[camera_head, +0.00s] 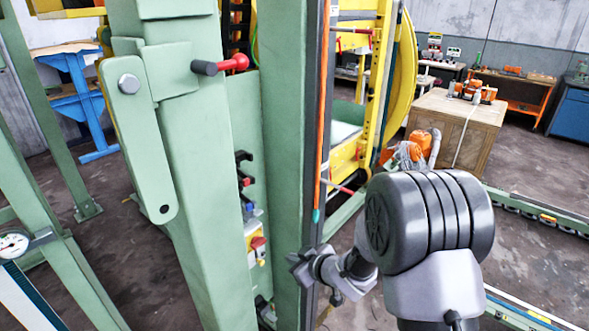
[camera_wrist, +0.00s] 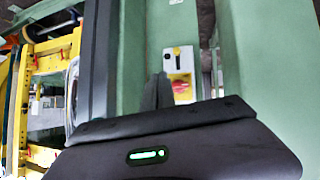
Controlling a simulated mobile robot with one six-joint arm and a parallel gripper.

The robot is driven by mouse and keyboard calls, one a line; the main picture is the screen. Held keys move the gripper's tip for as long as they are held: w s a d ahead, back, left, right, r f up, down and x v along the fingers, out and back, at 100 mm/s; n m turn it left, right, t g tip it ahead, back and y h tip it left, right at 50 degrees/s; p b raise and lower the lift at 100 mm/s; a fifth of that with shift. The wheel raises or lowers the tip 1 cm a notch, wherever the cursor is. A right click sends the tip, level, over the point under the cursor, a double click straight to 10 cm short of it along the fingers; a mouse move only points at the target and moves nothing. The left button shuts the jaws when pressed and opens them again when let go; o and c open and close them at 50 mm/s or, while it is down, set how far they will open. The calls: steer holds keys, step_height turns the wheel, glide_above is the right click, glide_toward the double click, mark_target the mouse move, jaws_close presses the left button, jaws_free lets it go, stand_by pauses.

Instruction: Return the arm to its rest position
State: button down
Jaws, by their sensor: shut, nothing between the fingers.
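My gripper (camera_head: 300,266) is at the end of my grey and black arm, low in the middle of the head view. It is in front of the green column of the machine (camera_head: 290,130). In the wrist view my gripper (camera_wrist: 158,88) shows as two dark fingers close together, shut with nothing between them. Beyond the fingers is a yellow and white control box (camera_wrist: 180,62) with a red knob. The control box also shows in the head view (camera_head: 255,243), left of the gripper. I cannot tell the exact gap between the gripper and the column.
A red-knobbed lever (camera_head: 236,62) sticks out of the green frame at the upper left. A dial gauge (camera_head: 13,245) is at the left edge. A wooden crate (camera_head: 456,128) stands behind my arm. Open floor (camera_head: 540,200) lies at the right, crossed by a green rail.

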steer(key=s+d+r+m+h+b, duration=0.7)
steer(key=s+d+r+m, duration=0.3)
steer(key=d, duration=0.5)
steer(key=s+a+f+m+g+y+b, duration=0.1)
steer(key=s+a+m+g+y+b, duration=0.1)
steer(key=s, duration=2.1)
steer(key=shift+a+f+m+g+b, duration=0.2)
steer(key=shift+a+m+g+b, duration=0.4)
steer(key=shift+m+b, duration=0.45)
